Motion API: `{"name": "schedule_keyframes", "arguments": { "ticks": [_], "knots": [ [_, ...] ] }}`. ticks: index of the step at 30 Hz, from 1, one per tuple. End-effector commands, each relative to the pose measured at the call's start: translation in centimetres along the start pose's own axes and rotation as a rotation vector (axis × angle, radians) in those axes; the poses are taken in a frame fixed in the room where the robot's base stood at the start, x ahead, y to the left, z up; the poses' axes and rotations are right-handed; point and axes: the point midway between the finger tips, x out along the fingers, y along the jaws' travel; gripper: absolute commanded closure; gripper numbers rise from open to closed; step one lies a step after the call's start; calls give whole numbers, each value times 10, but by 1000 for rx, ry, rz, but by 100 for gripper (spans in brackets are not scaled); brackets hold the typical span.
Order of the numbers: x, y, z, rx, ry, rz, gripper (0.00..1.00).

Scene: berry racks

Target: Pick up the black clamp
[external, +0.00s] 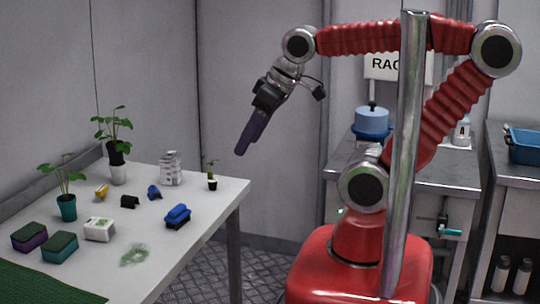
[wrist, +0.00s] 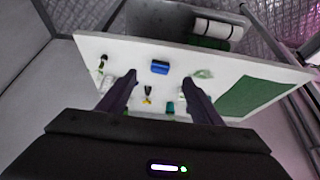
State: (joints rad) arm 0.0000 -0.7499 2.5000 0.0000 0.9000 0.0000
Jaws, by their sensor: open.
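The small black clamp (external: 129,201) lies on the white table (external: 222,200), between a yellow clamp (external: 101,192) and a blue clamp (external: 154,192). In the wrist view a small dark thing (wrist: 148,89), probably the black clamp, shows between my fingers, just above a yellow spot. My gripper (external: 241,152) is raised in the air, to the right of the table and well apart from the clamp, with its fingers pointing down and left. In the wrist view my gripper (wrist: 160,81) has its two dark fingers spread with nothing held between them.
A blue brush (external: 177,216), a white box (external: 99,229) and two sponges (external: 60,247) stand nearer the front. Potted plants (external: 116,150) and a white stack (external: 171,168) stand behind. A green smear (external: 134,255) and green mat (external: 40,286) mark the table.

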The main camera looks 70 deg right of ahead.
Motion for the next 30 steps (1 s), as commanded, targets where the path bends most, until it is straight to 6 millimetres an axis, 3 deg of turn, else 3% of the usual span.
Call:
{"name": "schedule_keyframes", "arguments": {
  "ticks": [11, 17, 26, 30],
  "knots": [
    [0, 0, 0, 0, 0, 0, 41],
    [0, 0, 0, 0, 0, 0, 54],
    [1, 1, -2, 1, 3, 3, 54],
    [12, 8, -13, 4, 22, 24, 54]
  ]
}}
